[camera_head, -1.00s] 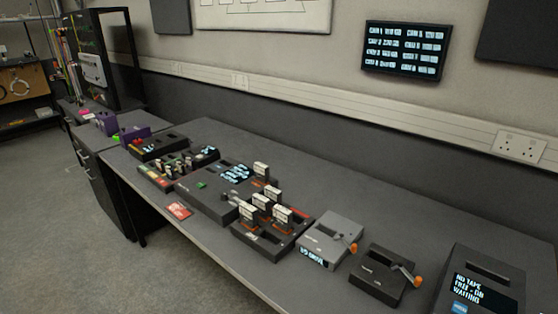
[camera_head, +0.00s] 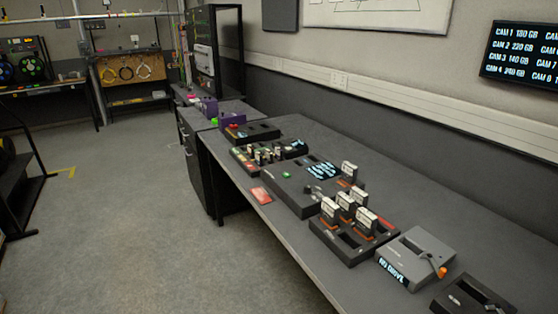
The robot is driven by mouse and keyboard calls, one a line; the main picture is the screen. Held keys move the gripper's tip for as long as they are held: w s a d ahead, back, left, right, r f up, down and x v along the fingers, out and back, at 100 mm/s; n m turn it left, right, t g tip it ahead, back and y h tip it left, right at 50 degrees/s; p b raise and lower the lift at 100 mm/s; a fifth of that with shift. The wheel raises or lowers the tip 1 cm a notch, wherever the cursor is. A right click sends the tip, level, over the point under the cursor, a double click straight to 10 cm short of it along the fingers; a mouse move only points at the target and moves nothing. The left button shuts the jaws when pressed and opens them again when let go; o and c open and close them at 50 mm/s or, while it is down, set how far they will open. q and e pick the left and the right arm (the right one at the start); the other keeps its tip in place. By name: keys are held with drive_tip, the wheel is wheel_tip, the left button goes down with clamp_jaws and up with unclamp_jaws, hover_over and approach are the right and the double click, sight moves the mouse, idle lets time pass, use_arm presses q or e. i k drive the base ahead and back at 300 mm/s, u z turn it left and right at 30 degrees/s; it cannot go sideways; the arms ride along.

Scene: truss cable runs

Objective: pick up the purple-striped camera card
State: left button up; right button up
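A purple stripe cannot be made out on any card at this size. Several small upright cards (camera_head: 266,155) stand in a dark holder (camera_head: 241,158) towards the far end of the long desk. Several larger cartridges with white labels and orange bases (camera_head: 345,205) stand in a black dock (camera_head: 338,243) nearer to me. One more white-labelled cartridge (camera_head: 349,171) stands just behind them. Neither of my grippers is in view.
A red flat item (camera_head: 261,195) lies near the desk's front edge. A grey device with an orange-knobbed lever (camera_head: 416,257) and a dark one (camera_head: 470,297) stand nearer. Purple boxes (camera_head: 209,107) stand beyond. The floor (camera_head: 130,220) on the left is open.

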sight(278, 152)
drive_tip(key=u, duration=0.25)
drive_tip(key=k, duration=0.3)
drive_tip(key=u, duration=1.2)
drive_tip(key=i, duration=2.3)
drive_tip(key=z, duration=0.45)
drive_tip(key=i, duration=1.85)
drive_tip(key=z, duration=2.05)
drive_tip(key=i, duration=1.05)
drive_tip(key=z, duration=0.85)
